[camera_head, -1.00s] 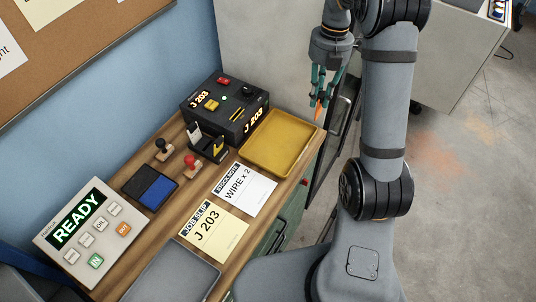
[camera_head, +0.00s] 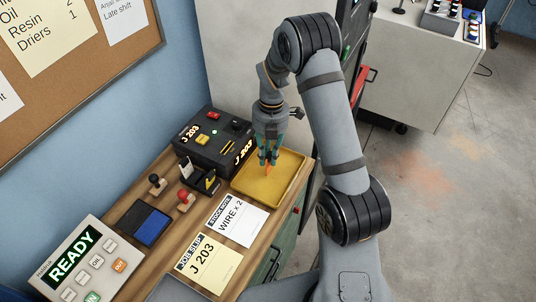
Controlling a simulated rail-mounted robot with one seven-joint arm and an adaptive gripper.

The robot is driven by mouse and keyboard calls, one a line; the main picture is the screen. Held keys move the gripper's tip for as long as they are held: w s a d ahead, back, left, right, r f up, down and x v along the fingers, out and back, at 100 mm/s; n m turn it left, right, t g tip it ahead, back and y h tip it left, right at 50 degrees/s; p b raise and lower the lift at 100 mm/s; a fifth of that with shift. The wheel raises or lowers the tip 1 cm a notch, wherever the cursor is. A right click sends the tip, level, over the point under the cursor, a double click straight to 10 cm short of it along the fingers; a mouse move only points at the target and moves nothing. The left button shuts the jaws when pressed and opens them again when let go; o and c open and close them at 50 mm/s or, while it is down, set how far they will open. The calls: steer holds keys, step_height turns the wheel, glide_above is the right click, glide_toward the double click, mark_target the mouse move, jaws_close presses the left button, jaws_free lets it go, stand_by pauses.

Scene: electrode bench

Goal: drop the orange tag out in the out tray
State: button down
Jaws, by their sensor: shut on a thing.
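The orange tag (camera_head: 267,170) hangs from my gripper (camera_head: 268,160), which is shut on it. Both are over the yellow tray (camera_head: 289,168) at the far right end of the bench. The tag's lower tip shows against the tray's floor. I cannot tell whether it touches the floor or hangs a little above it. The fingers hide the tag's upper part. No label on the yellow tray can be read.
A black box (camera_head: 213,139) marked J 203 stands left of the tray. A small black and yellow holder (camera_head: 206,181), two stamps, a blue ink pad (camera_head: 152,225), paper slips (camera_head: 237,220) and the READY panel (camera_head: 85,262) take up the nearer bench.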

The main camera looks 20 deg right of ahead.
steer(key=shift+f, duration=0.4)
steer(key=shift+f, duration=0.1)
steer(key=c, duration=1.6)
jaws_free()
steer(key=r, duration=0.8)
steer(key=w+d+r+b, duration=0.1)
steer(key=r, duration=0.3)
steer(key=shift+r, duration=0.1)
